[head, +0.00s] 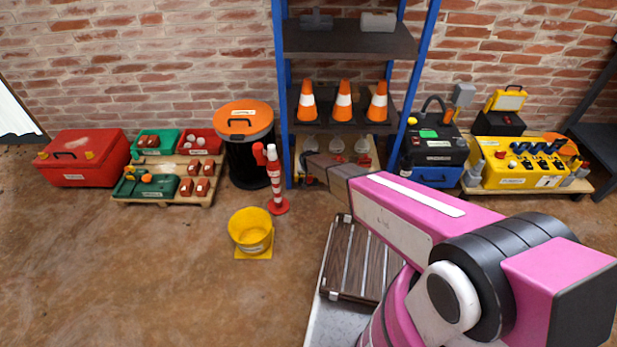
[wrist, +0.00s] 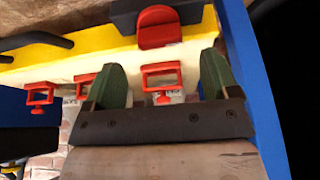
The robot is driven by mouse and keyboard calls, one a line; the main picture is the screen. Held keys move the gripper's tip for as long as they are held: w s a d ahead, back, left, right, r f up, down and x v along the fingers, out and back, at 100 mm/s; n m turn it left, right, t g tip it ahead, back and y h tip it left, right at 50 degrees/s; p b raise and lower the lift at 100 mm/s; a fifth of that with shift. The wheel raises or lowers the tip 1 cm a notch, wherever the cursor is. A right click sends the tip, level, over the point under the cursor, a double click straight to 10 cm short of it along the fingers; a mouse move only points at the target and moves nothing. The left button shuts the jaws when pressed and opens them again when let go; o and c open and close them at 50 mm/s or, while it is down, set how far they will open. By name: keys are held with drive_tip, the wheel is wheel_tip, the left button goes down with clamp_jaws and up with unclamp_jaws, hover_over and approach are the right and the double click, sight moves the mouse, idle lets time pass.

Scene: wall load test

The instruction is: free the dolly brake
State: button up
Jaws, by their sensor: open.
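My gripper (wrist: 160,80) is open, with green fingertips apart in the wrist view. A small red square frame (wrist: 162,70) shows between the fingertips; I cannot tell whether it lies between them or beyond. A rounded red tab (wrist: 158,27) sits on a dark block at the top of a yellow bar (wrist: 200,48). I cannot tell whether the tab is the brake. In the head view, a low grey platform (head: 326,325) with a wooden slatted load (head: 350,262) looks like the dolly, partly hidden by my arm. No brake is clear there.
A blue-framed shelf (head: 345,42) with orange cones (head: 343,100) stands at the wall, behind my arm's end. A red-white post (head: 273,180) and yellow bucket (head: 250,232) stand left of the arm. Loaded pallets line the wall. The left foreground floor is clear.

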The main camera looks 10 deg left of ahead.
sight(308, 177)
drive_tip(key=x, duration=0.4)
drive_tip(key=shift+w+f, duration=0.15)
drive_tip(key=shift+f, duration=0.1)
drive_tip(key=c, duration=0.9)
drive_tip(key=shift+a+m+h, duration=0.1)
drive_tip(key=shift+m+h, duration=0.8)
drive_tip(key=shift+m, duration=1.3)
